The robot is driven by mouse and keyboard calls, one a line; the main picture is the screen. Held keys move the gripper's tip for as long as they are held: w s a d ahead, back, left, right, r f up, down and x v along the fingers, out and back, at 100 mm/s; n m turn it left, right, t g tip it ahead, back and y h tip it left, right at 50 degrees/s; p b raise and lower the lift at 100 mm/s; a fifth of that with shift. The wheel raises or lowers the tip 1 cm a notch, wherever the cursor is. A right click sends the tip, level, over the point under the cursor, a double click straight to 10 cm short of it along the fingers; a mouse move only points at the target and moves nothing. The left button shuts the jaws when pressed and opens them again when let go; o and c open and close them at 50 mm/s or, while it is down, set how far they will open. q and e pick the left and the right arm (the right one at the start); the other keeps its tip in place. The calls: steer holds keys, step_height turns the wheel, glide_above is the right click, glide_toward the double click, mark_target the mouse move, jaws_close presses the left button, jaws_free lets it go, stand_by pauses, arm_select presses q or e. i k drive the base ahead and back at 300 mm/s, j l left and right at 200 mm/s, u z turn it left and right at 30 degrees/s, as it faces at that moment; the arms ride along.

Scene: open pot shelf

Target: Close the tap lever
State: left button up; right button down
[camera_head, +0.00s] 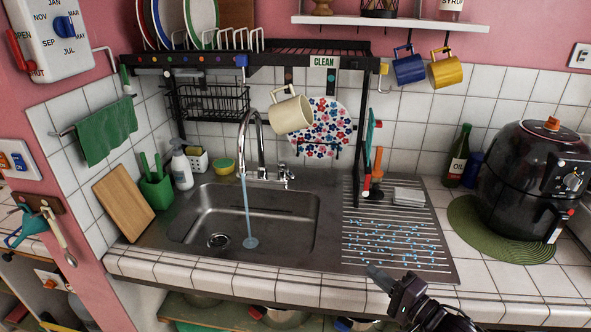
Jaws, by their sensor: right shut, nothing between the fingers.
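The chrome tap (262,122) stands behind the metal sink (303,232), and its spout arches over the basin. A stream of water (246,205) runs from the spout down to the basin floor. The small tap lever (284,174) is at the right of the tap's base; its exact angle is too small to tell. My right gripper (374,273) is at the bottom right, over the front counter edge and below the drainboard. It is shut and empty, well apart from the lever. My left gripper is out of view.
A cream mug (290,114) hangs just above and right of the tap, under the dish rack (290,60). The wet drainboard (432,262) lies right of the sink. A black air fryer (528,180) stands far right. A green utensil holder (157,191) stands left.

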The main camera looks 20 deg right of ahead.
mark_target(282, 165)
steer(key=i, duration=1.15)
